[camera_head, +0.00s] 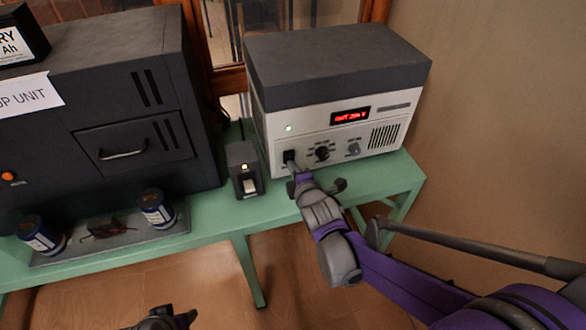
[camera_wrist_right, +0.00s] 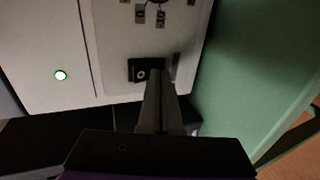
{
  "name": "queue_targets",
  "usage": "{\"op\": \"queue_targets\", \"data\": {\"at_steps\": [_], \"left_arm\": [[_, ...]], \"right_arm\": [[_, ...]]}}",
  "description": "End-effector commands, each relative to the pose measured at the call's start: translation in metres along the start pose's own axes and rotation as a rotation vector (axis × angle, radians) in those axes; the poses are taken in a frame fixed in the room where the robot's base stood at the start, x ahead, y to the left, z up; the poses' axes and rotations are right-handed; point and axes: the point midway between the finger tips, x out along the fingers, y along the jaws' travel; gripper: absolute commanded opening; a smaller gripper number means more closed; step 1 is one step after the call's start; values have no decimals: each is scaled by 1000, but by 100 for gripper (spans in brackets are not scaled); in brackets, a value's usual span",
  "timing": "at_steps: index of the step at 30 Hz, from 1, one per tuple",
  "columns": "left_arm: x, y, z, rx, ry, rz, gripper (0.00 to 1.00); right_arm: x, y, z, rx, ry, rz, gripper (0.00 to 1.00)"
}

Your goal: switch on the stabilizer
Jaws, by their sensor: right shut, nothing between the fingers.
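The stabilizer (camera_head: 262,128) is a white box with a dark grey top on the right part of the green bench. Its red display (camera_head: 350,115) is lit and a green lamp (camera_head: 288,128) glows on its front. A black rocker switch (camera_head: 288,155) sits low on the front, left of two knobs; it also shows in the right wrist view (camera_wrist_right: 136,66). My right gripper (camera_head: 292,169) is shut and empty, with its tips right at the switch; I cannot tell if they touch. My left gripper (camera_head: 168,318) is partly in view at the bottom edge, away from the bench.
A small black box (camera_head: 244,180) with a lit lamp and a white switch stands left of the stabilizer. A large dark unit (camera_head: 140,100) fills the left. A tray (camera_head: 105,245) with two blue cans stands before it. The green bench (camera_head: 385,180) is clear at the right end.

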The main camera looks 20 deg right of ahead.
Motion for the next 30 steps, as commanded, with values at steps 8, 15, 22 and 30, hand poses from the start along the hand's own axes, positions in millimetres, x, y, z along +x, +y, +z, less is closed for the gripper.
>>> {"op": "queue_targets", "data": {"at_steps": [8,15,22,30], "left_arm": [[0,0,0,0,0,0,50],[-8,0,-4,0,3,0,50],[-11,0,-6,0,4,0,50],[-11,0,-6,0,4,0,50]], "right_arm": [[1,1,0,0,0,-2,0],[-3,11,0,0,0,0,0],[-4,17,0,0,0,2,0],[-4,18,0,0,0,4,0]]}}
